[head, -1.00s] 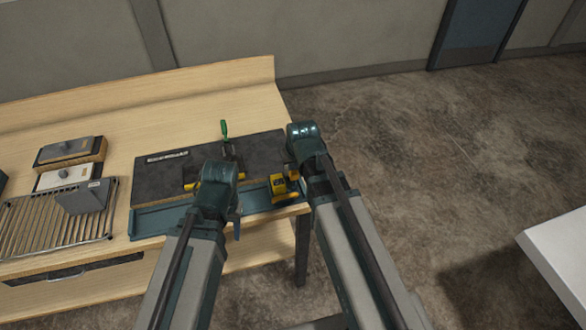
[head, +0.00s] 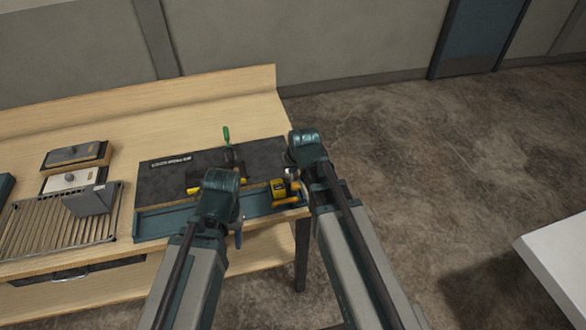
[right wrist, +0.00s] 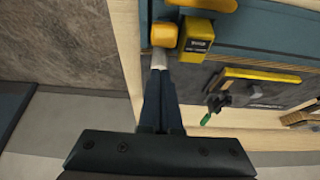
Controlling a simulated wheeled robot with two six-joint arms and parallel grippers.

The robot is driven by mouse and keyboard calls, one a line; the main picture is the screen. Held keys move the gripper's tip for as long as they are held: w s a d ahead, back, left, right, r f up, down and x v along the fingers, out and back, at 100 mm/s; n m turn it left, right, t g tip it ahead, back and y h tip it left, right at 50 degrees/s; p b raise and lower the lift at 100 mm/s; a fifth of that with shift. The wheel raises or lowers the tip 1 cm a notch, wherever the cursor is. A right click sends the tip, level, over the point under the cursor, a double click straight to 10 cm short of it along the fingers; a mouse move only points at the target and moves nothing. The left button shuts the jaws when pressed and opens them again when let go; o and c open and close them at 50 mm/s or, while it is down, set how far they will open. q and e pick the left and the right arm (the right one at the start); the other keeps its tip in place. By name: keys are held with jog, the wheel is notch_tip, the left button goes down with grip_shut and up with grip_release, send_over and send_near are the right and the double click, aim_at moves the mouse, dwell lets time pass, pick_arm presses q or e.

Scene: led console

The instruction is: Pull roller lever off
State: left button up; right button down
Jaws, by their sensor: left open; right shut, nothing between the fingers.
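A yellow box with a dark label (head: 279,191) sits at the right end of the console's blue-green ledge; it also shows in the right wrist view (right wrist: 197,40). A rounded yellow-orange piece (right wrist: 164,34) is beside it, probably the roller lever's end. My right gripper (right wrist: 159,62) is shut and empty, its pale tips right at the near edge of that piece; whether they touch I cannot tell. My left gripper (head: 238,236) is open and empty at the ledge's front edge, partly hidden by its own arm.
The dark console panel (head: 165,180) carries a green-handled lever (head: 227,136) and a yellow bar (right wrist: 262,75). Left of it are a wire rack (head: 35,228), a grey block (head: 90,199) and two small boxes. The wooden table's back (head: 210,110) is clear.

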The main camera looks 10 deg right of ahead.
jog(key=shift+w, duration=0.15)
notch_tip(320, 180, up, 9)
jog(key=p, duration=0.9)
send_over(295, 182)
jog(key=s+a+f+n+g+b, duration=0.1)
jog(key=s+a+f+g+b, duration=0.1)
jog(key=s+a+f+b, duration=0.3)
jog(key=s+a+f+n+g+h+b, duration=0.1)
jog(key=s+a+f+n+g+b, duration=0.1)
jog(key=s+f+b, duration=0.4)
jog(key=s+a+f+g, duration=0.1)
jog(key=s+a+f, duration=0.1)
jog(key=s, duration=0.3)
jog(key=shift+a+g+h, duration=0.3)
jog(key=shift+a, duration=0.05)
